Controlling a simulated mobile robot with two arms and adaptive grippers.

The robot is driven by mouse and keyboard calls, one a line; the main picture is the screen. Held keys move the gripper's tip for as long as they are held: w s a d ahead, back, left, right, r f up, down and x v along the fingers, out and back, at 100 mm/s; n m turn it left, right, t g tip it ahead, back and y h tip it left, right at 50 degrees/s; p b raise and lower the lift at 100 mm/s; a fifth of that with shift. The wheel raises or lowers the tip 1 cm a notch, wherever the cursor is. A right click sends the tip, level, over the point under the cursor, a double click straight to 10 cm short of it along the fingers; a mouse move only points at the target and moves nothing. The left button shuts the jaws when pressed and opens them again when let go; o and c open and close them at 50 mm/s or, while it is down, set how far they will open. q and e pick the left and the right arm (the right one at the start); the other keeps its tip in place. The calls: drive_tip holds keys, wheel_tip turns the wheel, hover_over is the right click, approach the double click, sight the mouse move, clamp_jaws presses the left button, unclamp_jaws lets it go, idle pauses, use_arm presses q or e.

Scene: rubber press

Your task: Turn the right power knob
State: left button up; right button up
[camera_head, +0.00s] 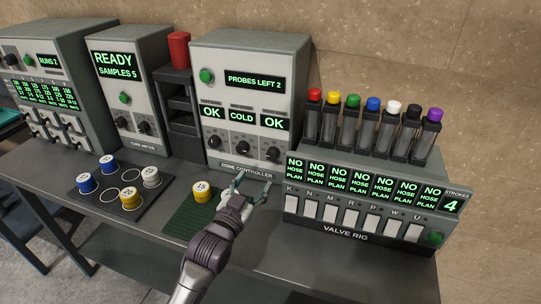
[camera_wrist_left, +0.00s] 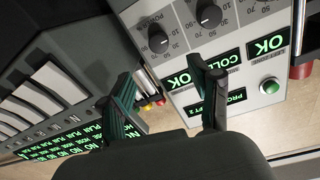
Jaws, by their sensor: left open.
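The zone controller (camera_head: 247,75) is a grey box at the back middle of the table. Its front has three dark knobs in a row: a left knob (camera_head: 214,141), a middle knob (camera_head: 243,147) and the right power knob (camera_head: 273,154). Displays above them read OK, COLD and OK. My left gripper (camera_head: 252,184) is open and empty, in front of and below the right knob, apart from it. In the left wrist view the picture is turned over, and the right knob (camera_wrist_left: 158,42) shows beyond the open fingers (camera_wrist_left: 160,75), beside the middle knob (camera_wrist_left: 208,14). My right gripper is out of view.
The valve rig (camera_head: 345,228) stands close on the right, with several coloured-cap vials (camera_head: 372,115) behind it. A green mat (camera_head: 190,222) with a yellow jar (camera_head: 201,190) lies left of my gripper. A dark tray (camera_head: 105,198) with jars is farther left.

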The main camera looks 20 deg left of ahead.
use_arm(q)
approach(271, 157)
drive_tip(key=w, duration=0.4)
drive_tip(key=w+p, duration=0.1)
drive_tip(key=w, duration=0.2)
drive_tip(key=shift+w+d+r, duration=0.15)
drive_tip(key=shift+w+d, duration=0.25)
drive_tip(key=shift+w, duration=0.6)
drive_tip(key=shift+c, duration=0.8)
drive_tip(key=c, duration=1)
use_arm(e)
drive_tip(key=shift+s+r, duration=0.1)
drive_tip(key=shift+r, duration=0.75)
